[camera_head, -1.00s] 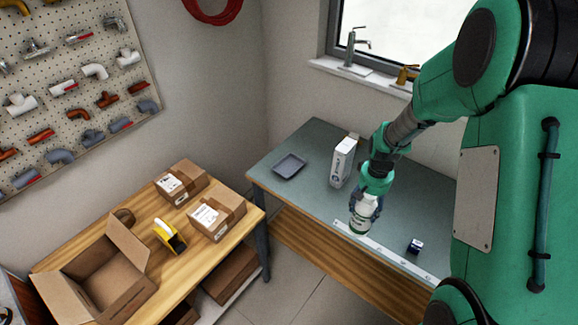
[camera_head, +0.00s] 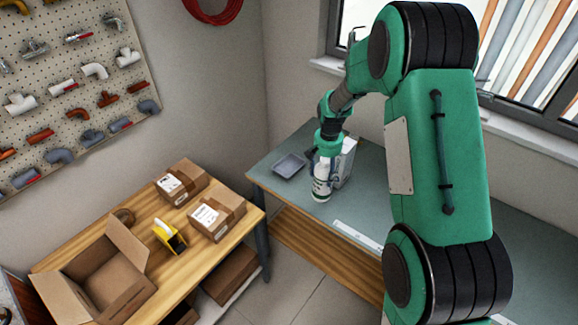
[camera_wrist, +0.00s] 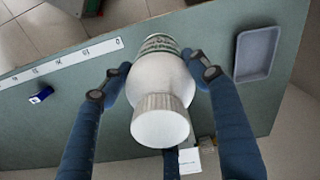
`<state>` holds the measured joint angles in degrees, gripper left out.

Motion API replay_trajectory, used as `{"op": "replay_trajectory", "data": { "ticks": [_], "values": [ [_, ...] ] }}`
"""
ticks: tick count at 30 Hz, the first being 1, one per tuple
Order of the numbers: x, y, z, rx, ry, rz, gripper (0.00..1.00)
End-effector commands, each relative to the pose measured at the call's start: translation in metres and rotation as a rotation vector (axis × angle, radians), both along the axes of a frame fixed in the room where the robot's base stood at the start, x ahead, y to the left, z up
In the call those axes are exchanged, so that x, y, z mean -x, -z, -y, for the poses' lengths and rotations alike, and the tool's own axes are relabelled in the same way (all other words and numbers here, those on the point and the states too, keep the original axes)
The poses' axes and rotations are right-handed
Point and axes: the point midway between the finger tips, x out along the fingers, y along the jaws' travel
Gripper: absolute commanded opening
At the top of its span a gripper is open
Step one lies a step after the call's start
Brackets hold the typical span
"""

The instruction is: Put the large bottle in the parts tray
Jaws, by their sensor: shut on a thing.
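The large bottle (camera_head: 321,188) is white with a green label. My gripper (camera_head: 326,168) is shut on it, and in the head view it hangs upright near the front edge of the grey-green bench. In the wrist view the bottle (camera_wrist: 158,90) sits between my blue fingers (camera_wrist: 150,82), its ribbed white cap toward the camera. The parts tray (camera_head: 290,164) is a shallow grey tray on the bench, just left of the bottle in the head view. The tray (camera_wrist: 257,54) looks empty in the wrist view. Whether the bottle clears the bench is hard to tell.
A white box (camera_head: 346,160) stands on the bench right behind my gripper, partly hidden. A white ruler strip (camera_head: 358,235) lies along the front edge. A small dark blue box (camera_wrist: 41,94) lies near it. A wooden table with cartons (camera_head: 217,216) stands to the left.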

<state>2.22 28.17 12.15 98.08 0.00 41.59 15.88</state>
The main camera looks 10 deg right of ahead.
Motion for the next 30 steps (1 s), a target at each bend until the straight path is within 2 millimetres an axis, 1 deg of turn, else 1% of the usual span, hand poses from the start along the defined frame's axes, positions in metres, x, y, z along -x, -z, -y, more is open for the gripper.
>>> {"op": "replay_trajectory", "data": {
  "ticks": [1, 6, 12, 15, 21, 30],
  "values": [
    [-0.01, 0.0, -0.008, 0.0, 0.004, 0.002, 0.03],
    [-0.035, 0.002, -0.034, 0.0, 0.026, 0.003, 0.03],
    [-0.06, 0.005, -0.064, 0.0, 0.051, 0.003, 0.03],
    [-0.068, 0.007, -0.075, 0.0, 0.061, 0.002, 0.03],
    [-0.078, 0.008, -0.089, 0.0, 0.073, 0.002, 0.03],
    [-0.081, 0.008, -0.093, 0.0, 0.078, 0.003, 0.03]
  ]
}}
